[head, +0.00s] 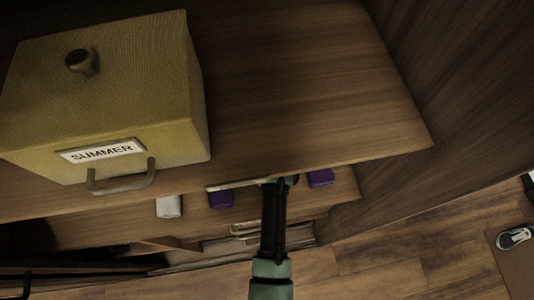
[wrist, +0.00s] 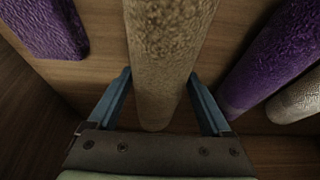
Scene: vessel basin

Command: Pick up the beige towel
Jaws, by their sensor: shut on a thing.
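The beige towel (wrist: 165,50) is a rolled, rough-textured cloth in the middle of the wrist view. It lies lengthwise between the two blue fingers of my gripper (wrist: 159,78), one on each side. My gripper is shut on the towel near its close end. The towel's far end runs out of the top of the picture. In the head view my arm reaches in below the upper shelf, and the fingers and the beige towel are hidden there.
A purple towel (wrist: 45,25) lies left; another purple towel (wrist: 268,65) and a pale towel (wrist: 300,98) lie close on the right. The upper wooden shelf (head: 310,90) overhangs my gripper. A yellow "SUMMER" box (head: 120,100) stands on it. A wooden side panel (head: 450,110) stands right.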

